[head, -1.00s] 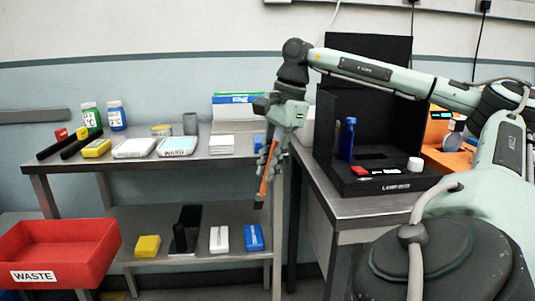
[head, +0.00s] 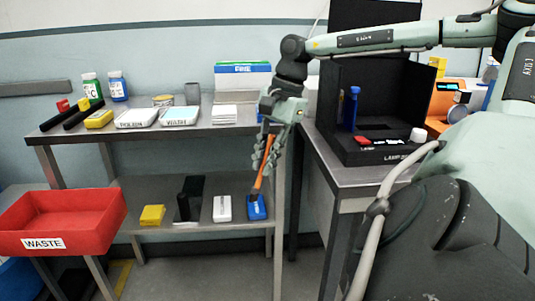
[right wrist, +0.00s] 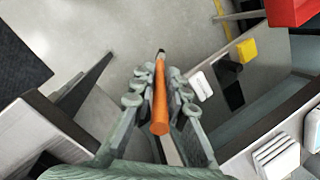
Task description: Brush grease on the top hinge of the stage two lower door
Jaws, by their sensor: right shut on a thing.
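My right gripper (head: 266,155) is shut on the orange handle of a brush (head: 263,176). The brush points down, slightly tilted, with its dark tip lowest. In the right wrist view, the brush (right wrist: 160,108) lies between the fingers of the gripper (right wrist: 158,88), its dark tip over grey floor. In the head view the tip overlaps a blue box on the lower shelf, but the wrist view shows the tip over floor. A small tin (head: 163,101) stands on the upper shelf; its contents cannot be read. I see no hinged door. My left gripper is not in view.
A steel shelf table (head: 150,136) holds bottles, boxes and trays. Its lower shelf (head: 165,227) bears a yellow box, a black stand, a white box and a blue box (head: 256,208). A red waste bin (head: 95,215) is at left. A black lamp enclosure (head: 385,100) stands on the right bench.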

